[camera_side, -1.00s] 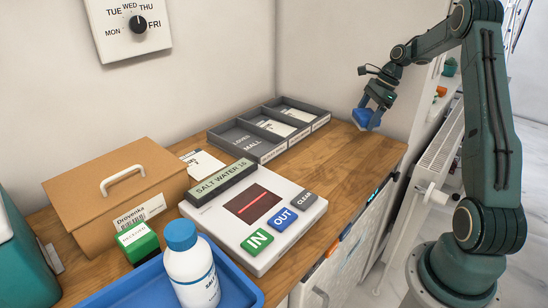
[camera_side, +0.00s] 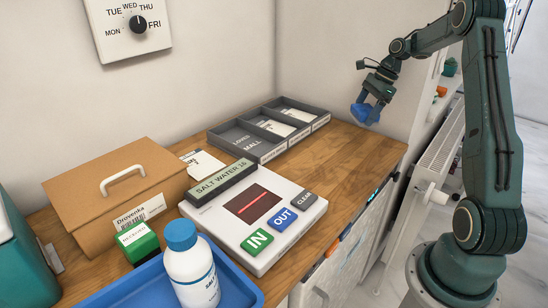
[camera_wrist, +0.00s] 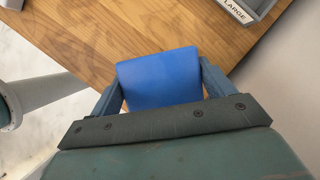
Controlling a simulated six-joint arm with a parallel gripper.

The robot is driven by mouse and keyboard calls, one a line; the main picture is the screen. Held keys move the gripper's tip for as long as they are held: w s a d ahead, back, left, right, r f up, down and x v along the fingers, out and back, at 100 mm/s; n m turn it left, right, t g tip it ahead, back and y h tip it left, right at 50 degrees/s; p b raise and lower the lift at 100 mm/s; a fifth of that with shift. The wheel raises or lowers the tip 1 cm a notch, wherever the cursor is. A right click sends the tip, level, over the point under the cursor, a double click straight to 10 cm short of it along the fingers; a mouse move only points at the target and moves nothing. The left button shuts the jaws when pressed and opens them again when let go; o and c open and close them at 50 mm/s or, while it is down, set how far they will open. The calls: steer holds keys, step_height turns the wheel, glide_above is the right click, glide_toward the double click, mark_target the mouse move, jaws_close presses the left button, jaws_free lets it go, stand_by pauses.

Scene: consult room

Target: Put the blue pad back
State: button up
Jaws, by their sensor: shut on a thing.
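The blue pad (camera_side: 363,112) is a small blue block at the right end of the wooden counter. My gripper (camera_side: 371,101) is shut on it, with a finger on either side. In the wrist view the blue pad (camera_wrist: 160,78) sits between the two fingers of my gripper (camera_wrist: 162,88), with the wooden counter beyond it. The side view does not clearly show whether the pad touches the counter or is just above it.
A grey tray (camera_side: 237,137) with compartments and cards lies left of my gripper. A white device (camera_side: 292,193) with IN, OUT and CLEAR buttons, a brown box (camera_side: 88,190), a green stamp block (camera_side: 138,243) and a blue tray (camera_side: 236,285) holding a bottle (camera_side: 190,270) stand further left. Bare counter lies between.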

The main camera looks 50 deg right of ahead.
steer(key=w+a+r+n+g, duration=0.1)
steer(key=a+r+n, duration=0.15)
steer(key=a, duration=0.45)
steer(key=w+a+r+n, duration=0.2)
steer(key=a+r, duration=0.2)
steer(key=a, duration=0.3)
step_height(320, 180, up, 5)
steer(key=n+g+y, duration=0.1)
steer(key=n+g, duration=0.1)
steer(key=n, duration=0.2)
glide_above(310, 188)
steer(key=d, duration=0.1)
step_height(310, 188, down, 16)
steer(key=shift+d+r, duration=0.15)
steer(key=shift+f, duration=2.1)
steer(key=shift+f, duration=0.2)
steer(key=o, duration=0.9)
steer(key=shift+r, duration=0.1)
